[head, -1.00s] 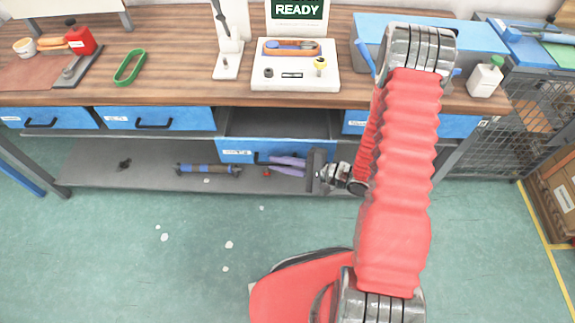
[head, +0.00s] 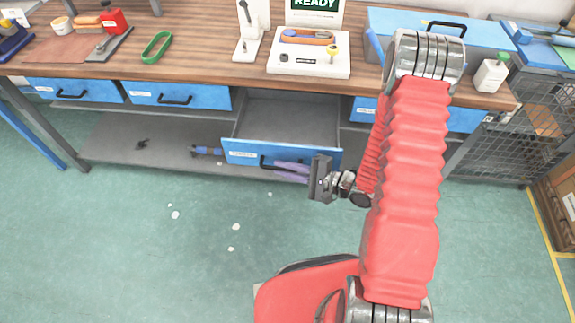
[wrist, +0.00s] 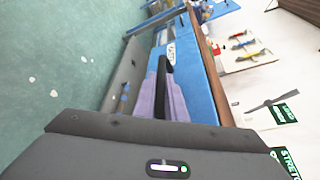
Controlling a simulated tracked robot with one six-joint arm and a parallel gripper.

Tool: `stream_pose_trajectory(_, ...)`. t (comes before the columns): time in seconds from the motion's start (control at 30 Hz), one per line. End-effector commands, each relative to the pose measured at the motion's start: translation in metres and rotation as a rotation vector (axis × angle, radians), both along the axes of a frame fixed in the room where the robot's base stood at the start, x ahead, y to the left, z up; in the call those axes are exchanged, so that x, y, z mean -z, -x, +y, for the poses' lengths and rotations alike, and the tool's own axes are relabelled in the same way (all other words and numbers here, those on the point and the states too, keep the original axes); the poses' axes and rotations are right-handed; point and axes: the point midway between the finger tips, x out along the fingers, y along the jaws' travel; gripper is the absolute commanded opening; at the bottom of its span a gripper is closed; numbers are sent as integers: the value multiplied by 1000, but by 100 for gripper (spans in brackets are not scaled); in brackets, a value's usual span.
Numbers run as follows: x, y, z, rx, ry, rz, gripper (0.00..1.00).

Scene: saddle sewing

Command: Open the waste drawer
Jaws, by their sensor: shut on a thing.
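A blue-fronted drawer (head: 240,151) under the workbench stands well out, and its grey inside looks empty. Its white label is too small to read. My gripper (head: 274,166) has purple fingers, and they are shut on the drawer's black handle (head: 264,161). In the wrist view, the purple fingers of my gripper (wrist: 163,78) lie on either side of the black handle (wrist: 164,68) in front of the blue drawer front (wrist: 196,90). The fingertips are partly hidden by the handle.
Closed blue drawers (head: 180,94) sit on both sides. The wooden bench top (head: 200,62) carries a green loop (head: 157,47), a white stand and a blue box. A grey lower shelf (head: 115,140) holds a few items. The green floor in front is mostly clear.

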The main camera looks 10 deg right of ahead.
Motion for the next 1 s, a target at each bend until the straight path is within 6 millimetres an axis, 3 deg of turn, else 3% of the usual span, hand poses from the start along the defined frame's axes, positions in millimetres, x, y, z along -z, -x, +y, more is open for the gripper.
stream_pose_trajectory(0.5, 2, 4, 0, 1, 2, 4, 0)
stream_pose_trajectory(0.53, 2, 4, 0, 2, 3, 4, 12)
stream_pose_trajectory(0.77, 1, 3, -2, 7, 1, 2, 28)
stream_pose_trajectory(1.0, 0, 2, -3, 10, 1, 1, 29)
